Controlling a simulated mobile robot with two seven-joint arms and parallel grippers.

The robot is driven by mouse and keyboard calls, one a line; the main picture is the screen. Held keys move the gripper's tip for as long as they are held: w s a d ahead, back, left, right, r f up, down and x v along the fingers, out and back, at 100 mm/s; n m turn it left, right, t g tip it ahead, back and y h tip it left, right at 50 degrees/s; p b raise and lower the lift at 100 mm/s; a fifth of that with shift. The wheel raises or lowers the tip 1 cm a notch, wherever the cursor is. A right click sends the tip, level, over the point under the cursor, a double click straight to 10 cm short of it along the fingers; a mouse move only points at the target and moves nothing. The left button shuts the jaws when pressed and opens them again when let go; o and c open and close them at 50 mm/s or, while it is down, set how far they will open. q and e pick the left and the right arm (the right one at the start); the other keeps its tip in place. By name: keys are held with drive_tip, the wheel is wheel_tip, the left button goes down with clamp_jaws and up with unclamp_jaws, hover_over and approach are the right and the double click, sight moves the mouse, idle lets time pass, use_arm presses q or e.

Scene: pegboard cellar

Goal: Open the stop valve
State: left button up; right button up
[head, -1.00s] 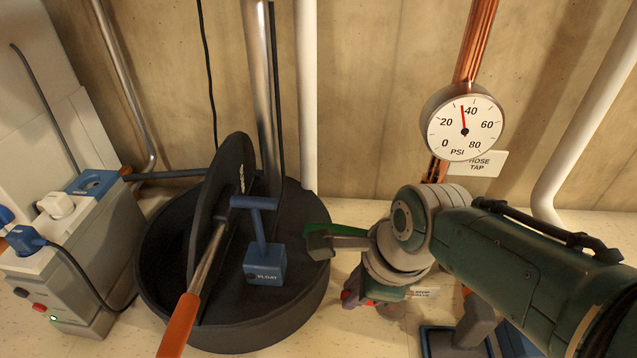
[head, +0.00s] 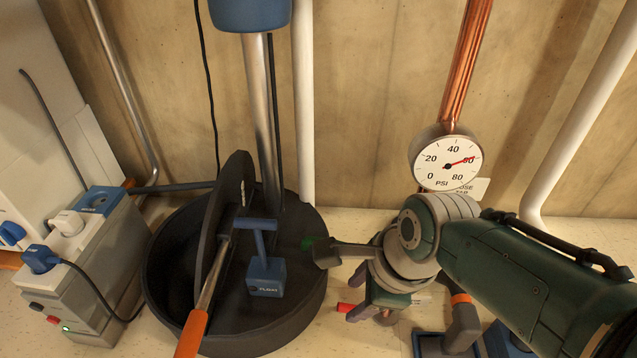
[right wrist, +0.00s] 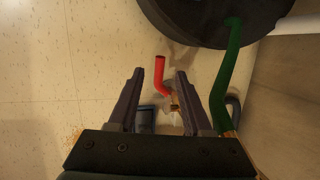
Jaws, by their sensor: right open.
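A red bent handle, likely the stop valve's lever, shows in the right wrist view (right wrist: 160,75) and partly in the head view (head: 345,308). My right gripper (right wrist: 159,73) points down and is open, its two dark fingers on either side of the handle. I cannot tell whether they touch it. In the head view my right gripper (head: 373,310) is partly hidden under its own wrist. The valve body is mostly hidden. A round pressure gauge (head: 448,163) on the copper pipe (head: 468,60) reads about 60 PSI. My left gripper is not in view.
A black round basin (head: 310,300) with an upright lid and a blue pump-like part (head: 266,277) stands left of my gripper. A green tube (right wrist: 225,85) runs into it beside my right finger. A grey power box (head: 90,265) stands far left.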

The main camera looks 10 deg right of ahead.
use_arm(q)
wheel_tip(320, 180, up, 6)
drive_tip(key=p, duration=0.4)
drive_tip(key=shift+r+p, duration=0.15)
drive_tip(key=shift+p, duration=0.2)
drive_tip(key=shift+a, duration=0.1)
